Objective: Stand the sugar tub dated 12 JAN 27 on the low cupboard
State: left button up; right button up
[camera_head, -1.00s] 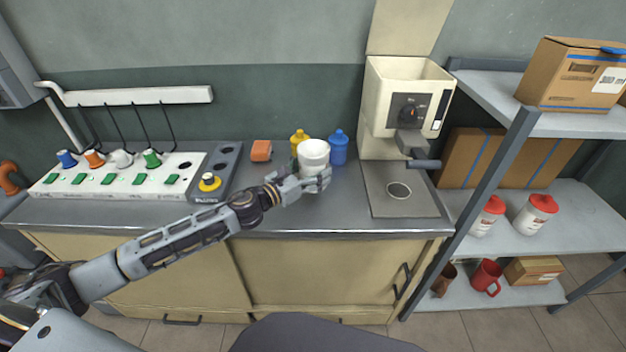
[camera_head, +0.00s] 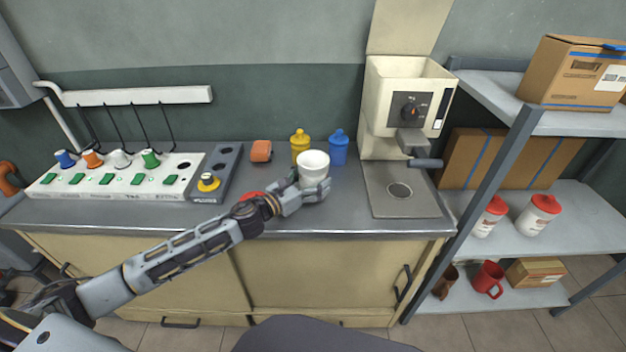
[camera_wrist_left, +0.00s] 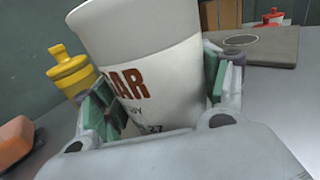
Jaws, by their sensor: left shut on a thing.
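My left gripper (camera_head: 314,188) is shut on a white tub (camera_head: 313,163) over the grey top of the low cupboard (camera_head: 345,205). In the left wrist view the tub (camera_wrist_left: 150,60) stands between the green-padded fingers (camera_wrist_left: 160,105). Its label shows "AR" in brown and, lower, "27"; the rest of the date is hidden. The tub shows no lid, and its base is hidden, so I cannot tell whether it touches the top. A red piece (camera_head: 251,195) shows partly behind my left arm. Two white tubs with red lids (camera_head: 487,218) (camera_head: 537,215) stand on the shelf rack. My right gripper is not in view.
A yellow bottle (camera_head: 300,144) and a blue bottle (camera_head: 338,148) stand just behind the tub. An orange block (camera_head: 261,151) is to the left. The front strip of the top is clear.

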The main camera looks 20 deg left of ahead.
pick_arm(q)
jog(key=shift+f, duration=0.15)
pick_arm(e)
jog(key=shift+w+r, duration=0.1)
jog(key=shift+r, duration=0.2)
pick_arm(q)
jog(key=o, duration=1.4)
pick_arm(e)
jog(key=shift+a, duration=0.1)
pick_arm(q)
jog(key=shift+r, duration=0.2)
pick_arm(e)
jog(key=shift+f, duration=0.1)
